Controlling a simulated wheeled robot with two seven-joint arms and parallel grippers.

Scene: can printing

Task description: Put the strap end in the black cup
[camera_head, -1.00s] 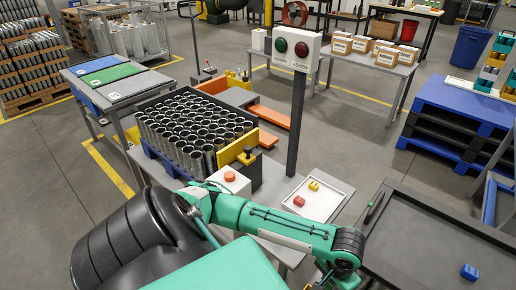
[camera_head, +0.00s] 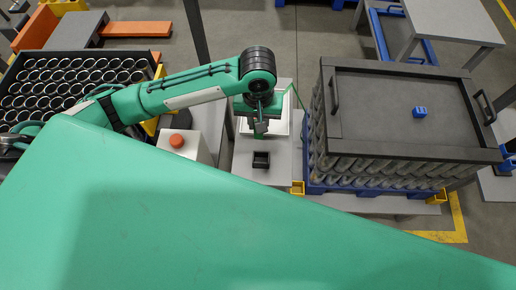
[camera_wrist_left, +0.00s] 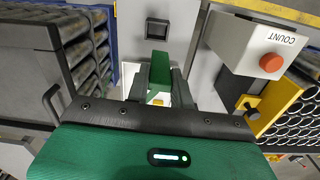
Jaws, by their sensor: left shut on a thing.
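The black cup (camera_head: 261,160) is a small square dark holder on the grey table. It also shows in the wrist view (camera_wrist_left: 157,28), near the top. My left gripper (camera_head: 260,126) is just behind the cup in the head view, above the table and apart from the cup. In the wrist view my left gripper (camera_wrist_left: 161,75) is shut on a green piece, the strap end (camera_wrist_left: 160,68). A thin green strap (camera_head: 297,97) shows to the right of the gripper in the head view. My right gripper is not in view.
A can stack under a dark lid (camera_head: 370,137) stands close on the right, with a blue block (camera_head: 419,112) on top. A white box with a red button (camera_head: 176,140) stands left of the cup. A can crate (camera_head: 150,57) is farther left. A white tray (camera_head: 284,122) lies behind the cup.

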